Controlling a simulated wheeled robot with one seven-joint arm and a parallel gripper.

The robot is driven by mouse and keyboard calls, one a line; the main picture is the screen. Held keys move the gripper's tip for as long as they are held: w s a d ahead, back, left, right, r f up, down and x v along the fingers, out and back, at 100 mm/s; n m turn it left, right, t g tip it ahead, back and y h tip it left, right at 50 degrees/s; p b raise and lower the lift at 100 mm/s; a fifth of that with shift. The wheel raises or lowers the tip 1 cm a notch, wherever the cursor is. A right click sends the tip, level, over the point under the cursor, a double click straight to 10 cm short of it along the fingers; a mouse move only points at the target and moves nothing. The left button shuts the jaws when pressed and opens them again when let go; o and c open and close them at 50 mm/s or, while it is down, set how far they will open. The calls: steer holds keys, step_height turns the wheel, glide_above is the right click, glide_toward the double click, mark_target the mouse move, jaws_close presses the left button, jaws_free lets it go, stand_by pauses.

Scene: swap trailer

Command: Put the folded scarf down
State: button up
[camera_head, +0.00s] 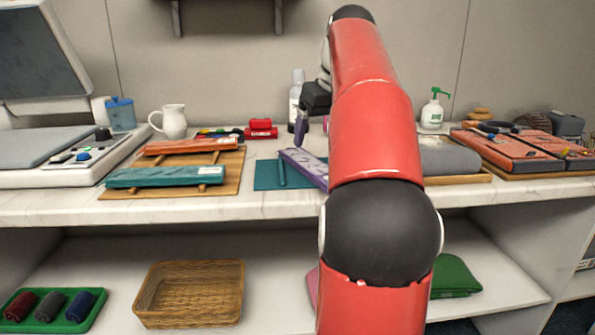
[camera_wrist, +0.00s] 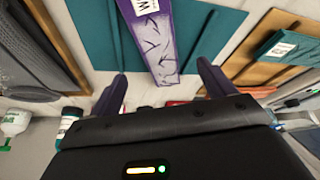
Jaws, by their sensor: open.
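The folded scarf (camera_head: 301,166) is a long, flat purple bundle with pale markings. It lies on the teal mat (camera_head: 266,174) on the counter, partly hidden behind my arm in the head view. In the wrist view the scarf (camera_wrist: 166,52) has a white label near the top, and its near end reaches past the edge of the mat (camera_wrist: 205,30). My gripper (camera_wrist: 162,77) is open, with a finger on each side of the scarf's near end and gaps between. In the head view my gripper (camera_head: 313,128) is above and behind the scarf.
A wooden rack (camera_head: 228,174) with orange and teal folded bundles is left of the mat. A grey folded textile (camera_head: 449,158) lies on a tray to the right. A bottle (camera_head: 295,95) stands behind my gripper. A wicker basket (camera_head: 190,292) is on the lower shelf.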

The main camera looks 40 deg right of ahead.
mark_target(312, 164)
steer(key=b+x, duration=0.1)
steer(key=x, duration=0.6)
steer(key=shift+w+d+f+b, duration=0.1)
steer(key=shift+w+f+b, duration=0.05)
steer(key=shift+f+b, duration=0.2)
steer(key=c, duration=1.2)
steer(key=shift+o, duration=0.2)
steer(key=shift+r, duration=0.15)
